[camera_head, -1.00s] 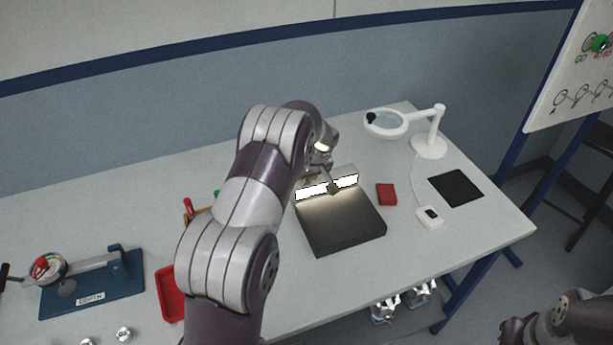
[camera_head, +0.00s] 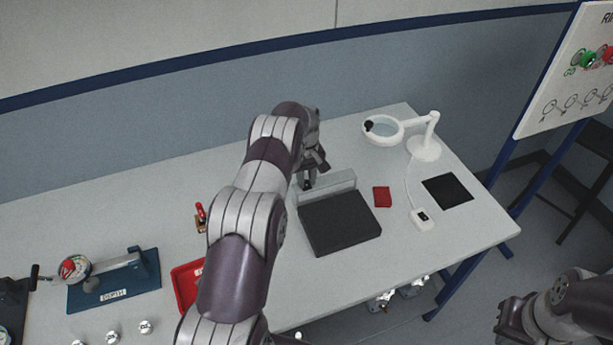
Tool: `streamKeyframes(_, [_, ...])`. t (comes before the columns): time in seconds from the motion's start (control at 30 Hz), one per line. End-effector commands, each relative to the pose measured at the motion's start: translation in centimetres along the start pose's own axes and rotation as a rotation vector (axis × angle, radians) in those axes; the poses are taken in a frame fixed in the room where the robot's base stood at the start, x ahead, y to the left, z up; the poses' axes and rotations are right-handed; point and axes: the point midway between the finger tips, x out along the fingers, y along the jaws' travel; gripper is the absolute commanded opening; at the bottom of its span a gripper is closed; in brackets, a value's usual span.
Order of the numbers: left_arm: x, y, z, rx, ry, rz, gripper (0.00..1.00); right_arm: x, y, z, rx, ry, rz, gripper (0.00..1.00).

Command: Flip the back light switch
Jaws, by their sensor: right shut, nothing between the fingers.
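The back light is a dark flat box (camera_head: 340,224) with an upright grey strip (camera_head: 337,184) along its far edge. The strip is unlit. I cannot make out the switch; it may be hidden by my arm and gripper. My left gripper (camera_head: 313,177) is at the left end of the strip, pointing down, close to it; I cannot tell whether it touches. Its fingers are too small and dark to judge open or shut. My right gripper (camera_head: 505,322) is shut and empty at the lower right, off the table.
A red block (camera_head: 382,197), a small white box with a cord (camera_head: 421,219), a black mat (camera_head: 447,190) and a white magnifier lamp (camera_head: 424,150) stand to the right. A red tray (camera_head: 186,287) and a blue depth gauge stand (camera_head: 113,292) are at left. A whiteboard (camera_head: 570,75) stands at right.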

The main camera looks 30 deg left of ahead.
Motion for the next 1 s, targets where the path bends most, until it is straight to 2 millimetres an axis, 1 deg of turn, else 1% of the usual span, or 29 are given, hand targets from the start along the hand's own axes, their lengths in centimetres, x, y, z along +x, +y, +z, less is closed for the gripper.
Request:
streamKeyframes(0.03, [-0.1, 0.0, 0.0, 0.000, 0.002, 0.001, 0.44, 0.0, 0.0, 0.0, 0.000, 0.000, 0.000, 0.00])
streamKeyframes(0.07, [-0.1, 0.0, 0.0, 0.000, 0.002, 0.001, 0.47, 0.0, 0.0, 0.0, 0.000, 0.000, 0.000, 0.00])
streamKeyframes(0.3, [0.0, 0.0, 0.0, 0.000, 0.000, 0.000, 0.47, 0.0, 0.0, 0.0, 0.000, 0.000, 0.000, 0.00])
streamKeyframes(0.37, [-0.3, 0.0, 0.0, 0.000, 0.000, -0.001, 0.47, -0.2, 0.0, 0.0, 0.000, 0.000, 0.000, 0.00])
streamKeyframes(0.47, [-1.8, 0.0, 0.0, 0.000, 0.001, 0.000, 0.47, -1.1, 0.0, -0.1, 0.000, 0.000, 0.000, 0.00])
streamKeyframes(0.53, [-3.7, 0.0, 0.0, 0.000, 0.002, 0.001, 0.47, -2.1, 0.0, -0.3, 0.000, 0.000, 0.000, 0.00])
streamKeyframes(0.6, [-6.5, 0.0, 0.0, 0.000, 0.002, 0.000, 0.47, -4.6, 0.0, -0.5, 0.000, 0.000, 0.000, 0.00])
streamKeyframes(0.7, [-9.5, 0.0, 0.1, 0.000, 0.000, 0.000, 0.47, -7.5, 0.0, -0.9, 0.000, 0.001, 0.000, 0.00])
streamKeyframes(0.83, [-11.8, 0.0, 0.1, -0.001, 0.000, -0.001, 0.47, -10.0, 0.0, -1.2, 0.000, 0.001, 0.000, 0.00])
streamKeyframes(0.9, [-12.5, 0.0, 0.1, 0.000, 0.000, 0.000, 0.47, -10.8, 0.0, -1.3, 0.000, 0.001, 0.000, 0.00])
streamKeyframes(1.0, [-12.8, 0.0, 0.1, 0.000, 0.000, 0.000, 0.47, -11.3, 0.0, -1.4, 0.000, 0.000, 0.000, 0.00])
